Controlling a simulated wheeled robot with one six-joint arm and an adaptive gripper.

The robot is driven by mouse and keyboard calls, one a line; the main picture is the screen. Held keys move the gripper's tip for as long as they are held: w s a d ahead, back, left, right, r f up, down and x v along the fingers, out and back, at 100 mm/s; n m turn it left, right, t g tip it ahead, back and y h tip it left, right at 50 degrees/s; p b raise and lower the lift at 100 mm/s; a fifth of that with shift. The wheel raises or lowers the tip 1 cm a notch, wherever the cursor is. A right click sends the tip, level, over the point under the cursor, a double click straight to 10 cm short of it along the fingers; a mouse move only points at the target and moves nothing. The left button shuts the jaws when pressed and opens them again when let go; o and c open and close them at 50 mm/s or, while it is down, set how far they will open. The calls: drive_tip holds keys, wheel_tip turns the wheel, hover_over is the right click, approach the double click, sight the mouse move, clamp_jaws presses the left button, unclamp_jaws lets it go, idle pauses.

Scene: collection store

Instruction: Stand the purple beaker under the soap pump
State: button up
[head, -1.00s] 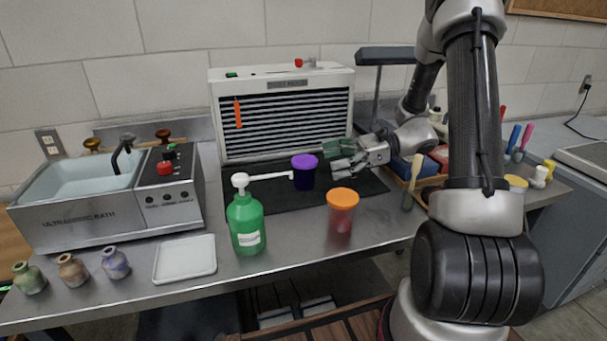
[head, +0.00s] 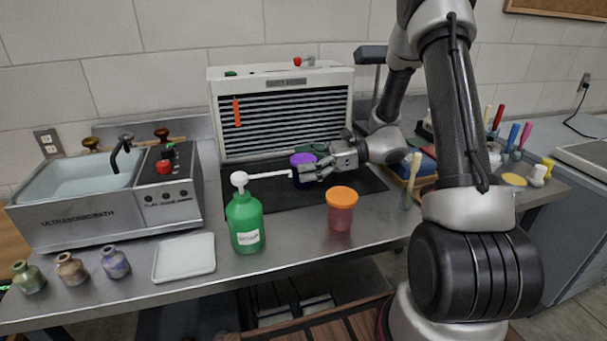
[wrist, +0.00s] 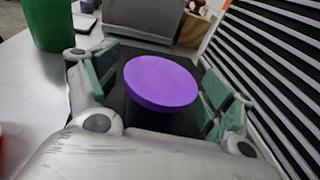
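The purple beaker (head: 301,161) stands upright on the dark mat, with a bright purple top and a dark body; its purple top (wrist: 162,80) fills the middle of the wrist view. The soap pump (head: 245,222) is a green bottle with a white head and a long spout pointing right. The spout's tip overlaps the beaker's left side in the head view; I cannot tell their depth apart. The green bottle (wrist: 47,22) also shows at the wrist view's top left. My gripper (head: 313,170) is open, its green-padded fingers on either side of the beaker, with gaps visible.
An orange-lidded jar (head: 341,212) stands in front of my gripper. A slatted white unit (head: 284,115) stands close behind the beaker. A white tray (head: 184,258), small bottles (head: 72,268) and an ultrasonic bath (head: 100,215) are to the left. A tool box is on the right.

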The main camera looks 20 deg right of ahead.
drive_tip(key=c, duration=1)
drive_tip(key=shift+r, duration=0.15)
drive_tip(key=shift+c, duration=0.2)
